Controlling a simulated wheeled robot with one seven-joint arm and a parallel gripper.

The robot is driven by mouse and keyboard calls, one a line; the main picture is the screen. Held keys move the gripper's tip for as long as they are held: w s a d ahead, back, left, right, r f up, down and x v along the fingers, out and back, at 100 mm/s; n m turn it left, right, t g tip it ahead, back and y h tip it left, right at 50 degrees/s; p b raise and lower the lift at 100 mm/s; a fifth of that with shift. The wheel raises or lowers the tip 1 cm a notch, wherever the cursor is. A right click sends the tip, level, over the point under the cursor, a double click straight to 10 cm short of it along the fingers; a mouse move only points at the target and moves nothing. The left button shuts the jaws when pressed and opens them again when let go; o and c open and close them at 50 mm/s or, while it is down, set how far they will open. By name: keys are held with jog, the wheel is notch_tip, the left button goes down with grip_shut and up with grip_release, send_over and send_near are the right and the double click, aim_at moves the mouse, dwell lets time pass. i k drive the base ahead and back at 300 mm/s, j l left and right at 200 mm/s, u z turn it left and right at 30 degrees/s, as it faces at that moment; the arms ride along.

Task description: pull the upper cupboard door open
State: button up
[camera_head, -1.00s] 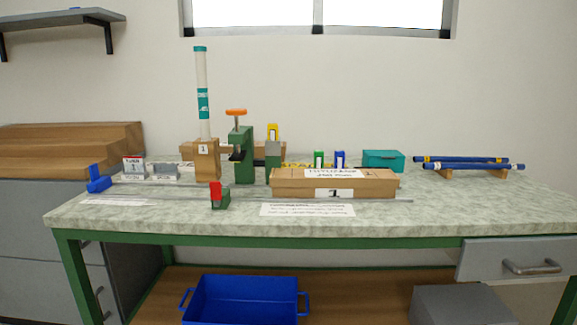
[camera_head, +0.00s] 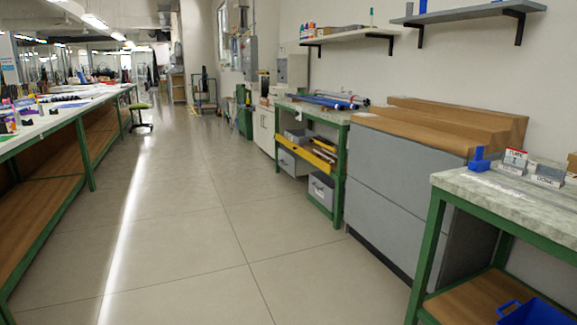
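My gripper is not in view. No door that I can clearly tell as the upper cupboard door shows. A small grey wall-mounted box or cabinet (camera_head: 297,69) is far along the right wall, above a white low cabinet (camera_head: 264,130). Another grey wall box (camera_head: 241,48) is farther back. They are too small to tell whether any has a door, a handle, or stands open. A grey low unit (camera_head: 400,185) with wide front panels, shut, stands nearer at the right, with wooden stepped boards on top.
A stone-topped green bench (camera_head: 545,210) is at the near right. A green-legged bench (camera_head: 340,117) with blue rods stands beyond the grey unit. A long bench (camera_head: 35,130) runs along the left, with a stool (camera_head: 140,118) beside it. The floor aisle (camera_head: 180,220) between is clear.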

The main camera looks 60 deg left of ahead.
aim_at(399, 168)
jog(key=u, duration=1.45)
jog(key=i+j, duration=0.2)
jog(key=i, duration=0.2)
jog(key=i+j, duration=0.25)
jog(key=i, duration=0.2)
jog(key=i+j, duration=0.2)
jog(key=i, duration=0.2)
jog(key=i+j, duration=0.2)
jog(key=i, duration=0.25)
jog(key=i+l, duration=0.1)
jog(key=l, duration=0.4)
jog(key=i+z, duration=0.05)
